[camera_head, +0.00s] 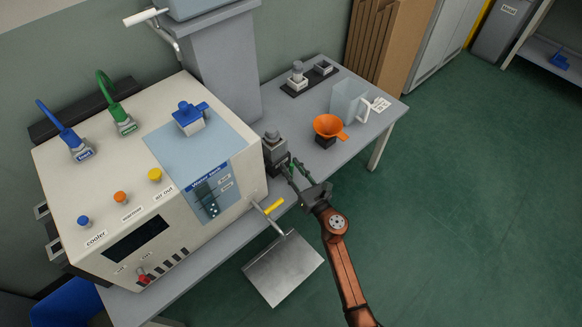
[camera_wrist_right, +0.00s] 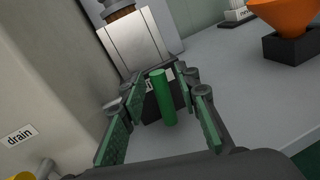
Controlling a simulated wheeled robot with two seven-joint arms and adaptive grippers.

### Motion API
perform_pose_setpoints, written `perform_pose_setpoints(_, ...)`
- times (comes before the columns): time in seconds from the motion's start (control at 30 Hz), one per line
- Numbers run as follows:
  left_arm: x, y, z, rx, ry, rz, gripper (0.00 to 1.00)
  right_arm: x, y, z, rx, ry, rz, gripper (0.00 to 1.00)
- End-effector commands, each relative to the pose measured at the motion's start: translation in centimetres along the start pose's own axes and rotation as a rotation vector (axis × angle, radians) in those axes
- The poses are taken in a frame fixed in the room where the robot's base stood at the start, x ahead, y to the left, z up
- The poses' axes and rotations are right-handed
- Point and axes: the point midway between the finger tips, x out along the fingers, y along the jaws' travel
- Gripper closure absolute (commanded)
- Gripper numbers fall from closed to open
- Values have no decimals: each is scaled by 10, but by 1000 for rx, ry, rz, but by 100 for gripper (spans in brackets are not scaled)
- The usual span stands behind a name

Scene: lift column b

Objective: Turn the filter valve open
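A small grey unit (camera_head: 274,151) with a dark cap stands beside the right side of the cream machine (camera_head: 110,175). In the right wrist view it shows as a white block (camera_wrist_right: 134,45) with a dark lower part, and an upright green handle (camera_wrist_right: 163,98) in front. I take this handle to be the filter valve's; no label on it is readable. My right gripper (camera_head: 287,168) is open, its green-padded fingers on either side of the handle. Gaps show between the pads and the handle in the right wrist view (camera_wrist_right: 160,80). My left gripper is out of view.
An orange funnel (camera_head: 328,126), a clear jug (camera_head: 348,101) and a black holder (camera_head: 310,80) stand on the grey table (camera_head: 385,112). A yellow drain handle (camera_head: 274,206) and a metal tray (camera_head: 284,268) are near my right arm. Green floor is clear at right.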

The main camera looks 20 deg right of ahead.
Motion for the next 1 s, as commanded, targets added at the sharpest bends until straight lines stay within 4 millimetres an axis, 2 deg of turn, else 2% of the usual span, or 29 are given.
perform_pose_setpoints(0.27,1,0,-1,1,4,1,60,1,0,0,1,0,0,71)
perform_pose_setpoints(0.7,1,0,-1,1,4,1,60,1,0,0,1,0,-1,100)
perform_pose_setpoints(1.0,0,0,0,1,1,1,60,1,0,0,6,1,0,100)
